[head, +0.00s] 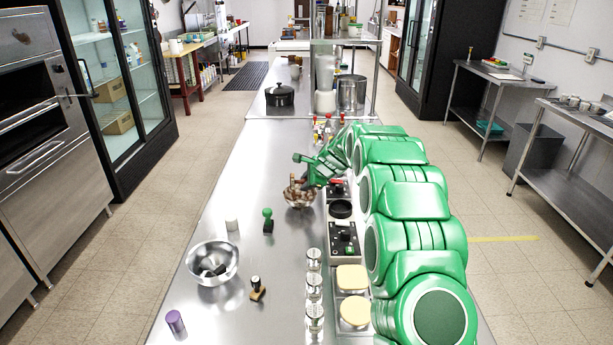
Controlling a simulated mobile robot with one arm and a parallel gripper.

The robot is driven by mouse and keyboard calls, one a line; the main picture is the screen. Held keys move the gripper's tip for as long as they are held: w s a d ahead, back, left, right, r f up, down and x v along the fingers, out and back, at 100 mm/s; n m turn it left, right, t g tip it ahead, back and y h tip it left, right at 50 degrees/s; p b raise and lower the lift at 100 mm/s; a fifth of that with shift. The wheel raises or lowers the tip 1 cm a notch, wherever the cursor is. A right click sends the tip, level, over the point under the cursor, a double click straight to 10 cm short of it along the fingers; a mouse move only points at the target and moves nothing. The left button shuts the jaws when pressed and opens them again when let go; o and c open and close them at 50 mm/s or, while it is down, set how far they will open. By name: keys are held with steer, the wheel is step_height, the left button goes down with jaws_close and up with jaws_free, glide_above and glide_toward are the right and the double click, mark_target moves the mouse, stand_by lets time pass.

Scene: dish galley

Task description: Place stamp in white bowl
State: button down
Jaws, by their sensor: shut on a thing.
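My green gripper (300,170) is over the middle of the steel counter, just above a small brown-and-pale patterned bowl (299,200). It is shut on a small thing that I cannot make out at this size. A shiny metal bowl (232,258) stands at the left with dark and pale items in it. A stamp with a green handle (268,215) stands upright between the two bowls. A stamp with a black handle and wooden base (257,290) stands to the right of the metal bowl. I cannot pick out a plainly white bowl.
A white cylinder (232,224) and a purple cylinder (175,322) stand on the counter (240,325). Glass shakers (314,288) line up beside boxes with black tops (343,238) and cream-topped containers (352,278). A black pot (280,95) stands farther back. The counter's left part is mostly clear.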

steer(key=shift+f, duration=1.35)
steer(key=c, duration=0.8)
jaws_free()
steer(key=shift+r, duration=0.15)
step_height(320, 180, up, 6)
steer(key=shift+r, duration=0.4)
